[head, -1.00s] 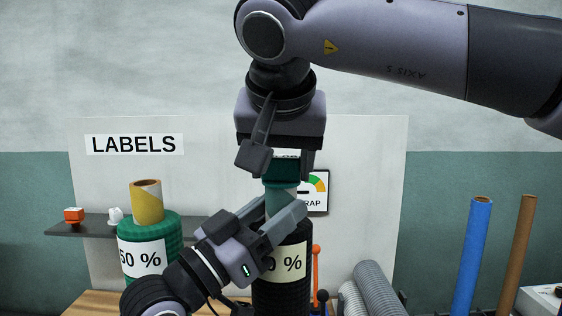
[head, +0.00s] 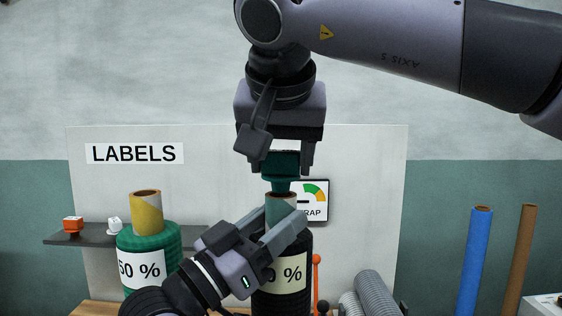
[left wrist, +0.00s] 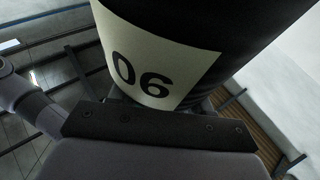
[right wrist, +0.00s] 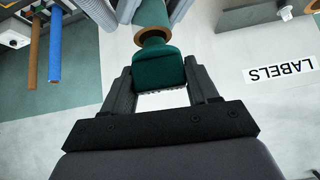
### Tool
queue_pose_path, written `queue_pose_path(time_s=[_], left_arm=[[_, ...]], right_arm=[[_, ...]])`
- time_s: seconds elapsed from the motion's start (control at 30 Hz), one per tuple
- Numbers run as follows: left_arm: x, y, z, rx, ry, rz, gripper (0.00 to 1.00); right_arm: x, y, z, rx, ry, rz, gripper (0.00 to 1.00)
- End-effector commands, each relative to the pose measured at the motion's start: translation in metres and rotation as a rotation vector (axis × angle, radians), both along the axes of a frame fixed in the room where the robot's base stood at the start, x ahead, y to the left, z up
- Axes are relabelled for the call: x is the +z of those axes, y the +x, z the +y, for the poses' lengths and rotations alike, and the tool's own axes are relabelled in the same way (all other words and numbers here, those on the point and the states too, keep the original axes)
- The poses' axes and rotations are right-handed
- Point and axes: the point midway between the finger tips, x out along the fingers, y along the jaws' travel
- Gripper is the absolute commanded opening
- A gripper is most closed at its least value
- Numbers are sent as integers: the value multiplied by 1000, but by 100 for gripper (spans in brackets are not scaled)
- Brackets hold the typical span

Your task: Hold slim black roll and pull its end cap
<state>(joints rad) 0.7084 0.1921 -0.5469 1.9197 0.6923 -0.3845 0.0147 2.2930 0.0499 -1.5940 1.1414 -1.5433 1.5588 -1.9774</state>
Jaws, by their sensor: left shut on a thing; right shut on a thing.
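The slim black roll (head: 272,300) stands upright with a cream label, which also shows close up in the left wrist view (left wrist: 160,70). My left gripper (head: 280,226) is shut on the roll's core (head: 281,203), just above the black winding. The dark green end cap (head: 281,168) is above the core, gripped between the fingers of my right gripper (head: 281,160) from above. In the right wrist view the cap (right wrist: 158,68) has a narrower plug at the core's brown rim (right wrist: 153,33). I cannot tell whether the plug's tip is still inside.
A green roll (head: 150,243) with a yellow core stands left, before a dark shelf (head: 80,237) holding small orange and white items. Grey ribbed hoses (head: 372,295) and an orange rod are close right of the roll. Blue (head: 475,260) and brown tubes stand farther right.

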Motion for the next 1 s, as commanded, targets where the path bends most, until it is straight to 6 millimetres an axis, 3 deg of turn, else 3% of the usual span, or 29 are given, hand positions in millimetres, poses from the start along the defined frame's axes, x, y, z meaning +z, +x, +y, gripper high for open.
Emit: queue_pose_path(time_s=[0.5, 1.0], left_arm=[[0, 0, 0, 0, 0, 1, 0], [0, 0, 0, 0, 0, 0, 0]], right_arm=[[23, 0, 0, 0, 0, 2, 10], [24, 0, 0, 1, -1, 2, 10]])
